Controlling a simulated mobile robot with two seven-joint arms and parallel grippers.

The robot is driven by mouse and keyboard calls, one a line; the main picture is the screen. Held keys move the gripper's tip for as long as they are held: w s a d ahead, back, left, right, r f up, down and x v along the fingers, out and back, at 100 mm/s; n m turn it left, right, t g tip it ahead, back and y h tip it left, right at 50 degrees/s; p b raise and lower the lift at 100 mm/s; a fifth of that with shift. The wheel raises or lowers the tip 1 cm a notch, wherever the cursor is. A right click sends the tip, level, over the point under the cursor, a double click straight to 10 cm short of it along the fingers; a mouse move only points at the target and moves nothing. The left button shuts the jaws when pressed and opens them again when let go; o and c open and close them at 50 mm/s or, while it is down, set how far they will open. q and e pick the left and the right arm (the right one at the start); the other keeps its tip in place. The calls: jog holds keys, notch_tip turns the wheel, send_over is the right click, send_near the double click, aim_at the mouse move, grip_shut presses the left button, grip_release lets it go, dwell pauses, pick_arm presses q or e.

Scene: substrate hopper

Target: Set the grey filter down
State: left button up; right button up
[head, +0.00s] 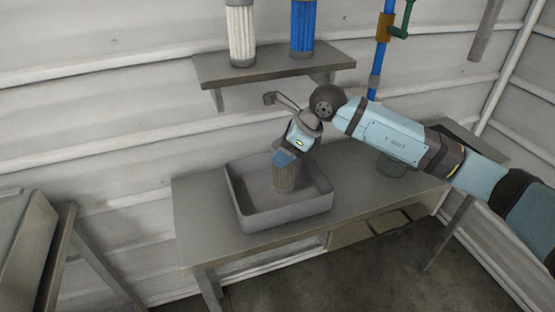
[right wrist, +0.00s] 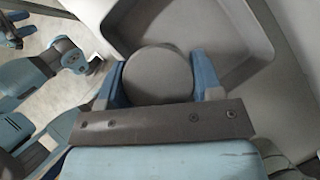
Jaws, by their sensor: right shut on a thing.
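The grey filter (head: 284,179) is a ribbed grey cylinder. It stands upright inside the grey tray (head: 243,214) on the bench; I cannot tell whether its bottom touches the tray floor. My right gripper (head: 285,160) comes down from above and is shut on the filter's top. In the right wrist view the filter's round top (right wrist: 158,74) sits between the two blue fingers of my right gripper (right wrist: 165,82), with the tray (right wrist: 235,60) around and beyond it. My left gripper is not in the head view.
The tray stands on a grey bench (head: 200,215), which has bare room left of the tray. A wall shelf (head: 275,65) above holds a white filter (head: 241,30) and a blue filter (head: 302,28). A blue pipe (head: 378,60) with a green valve handle (head: 402,22) runs down the wall.

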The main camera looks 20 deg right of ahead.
jog(key=w+f, duration=0.4)
jog(key=f, duration=0.3)
jog(key=shift+w, duration=0.4)
jog(key=shift+a, duration=0.1)
jog(key=shift+f, duration=0.15)
jog(key=o, duration=1.3)
